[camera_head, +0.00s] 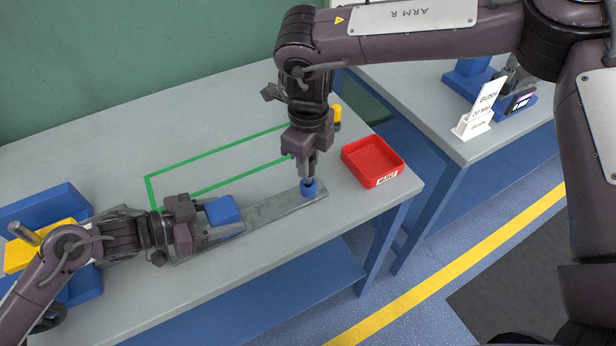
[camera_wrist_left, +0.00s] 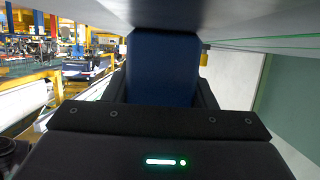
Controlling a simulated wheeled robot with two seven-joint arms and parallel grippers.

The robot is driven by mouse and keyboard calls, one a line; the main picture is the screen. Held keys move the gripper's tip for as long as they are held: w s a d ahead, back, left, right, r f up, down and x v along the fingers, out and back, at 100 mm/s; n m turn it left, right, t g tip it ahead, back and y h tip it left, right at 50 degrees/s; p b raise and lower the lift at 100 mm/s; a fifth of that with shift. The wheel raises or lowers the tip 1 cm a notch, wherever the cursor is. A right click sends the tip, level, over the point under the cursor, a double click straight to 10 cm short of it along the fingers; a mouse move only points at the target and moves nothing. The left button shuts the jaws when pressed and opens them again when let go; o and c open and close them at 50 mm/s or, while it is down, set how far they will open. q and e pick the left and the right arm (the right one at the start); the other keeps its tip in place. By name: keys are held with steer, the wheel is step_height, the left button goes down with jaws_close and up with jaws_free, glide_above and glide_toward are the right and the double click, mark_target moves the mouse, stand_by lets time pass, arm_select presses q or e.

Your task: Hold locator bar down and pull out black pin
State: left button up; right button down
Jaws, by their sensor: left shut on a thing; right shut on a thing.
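The locator bar (camera_head: 268,211) is a long flat grey metal strip lying along the front of the table. A blue block (camera_head: 222,210) sits at its left part and a round blue collar (camera_head: 309,189) at its right end. My left gripper (camera_head: 206,222) is shut on the blue block from the left; in the left wrist view the blue block (camera_wrist_left: 162,68) fills the space between the fingers. My right gripper (camera_head: 308,176) points straight down over the collar, shut on the black pin, which its fingertips mostly hide. The pin's depth in the collar cannot be told.
A red tray (camera_head: 372,161) stands just right of the bar's end, close to my right gripper. A yellow knob (camera_head: 336,113) is behind it. A green outline (camera_head: 200,161) marks the bare tabletop. A second table (camera_head: 425,90) at the right holds a white sign stand (camera_head: 473,124).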

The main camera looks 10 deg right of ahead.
arm_select(q)
steer(key=shift+s+f, duration=0.2)
steer(key=shift+f, duration=0.25)
arm_select(e)
steer(key=shift+r, duration=4.15)
steer(key=c, duration=1.8)
jaws_free()
jaws_close()
arm_select(q)
steer(key=o, duration=1.3)
steer(key=shift+r, duration=0.1)
steer(key=shift+w+r, duration=0.1)
steer(key=shift+w, duration=0.05)
arm_select(e)
steer(key=shift+w, duration=0.1)
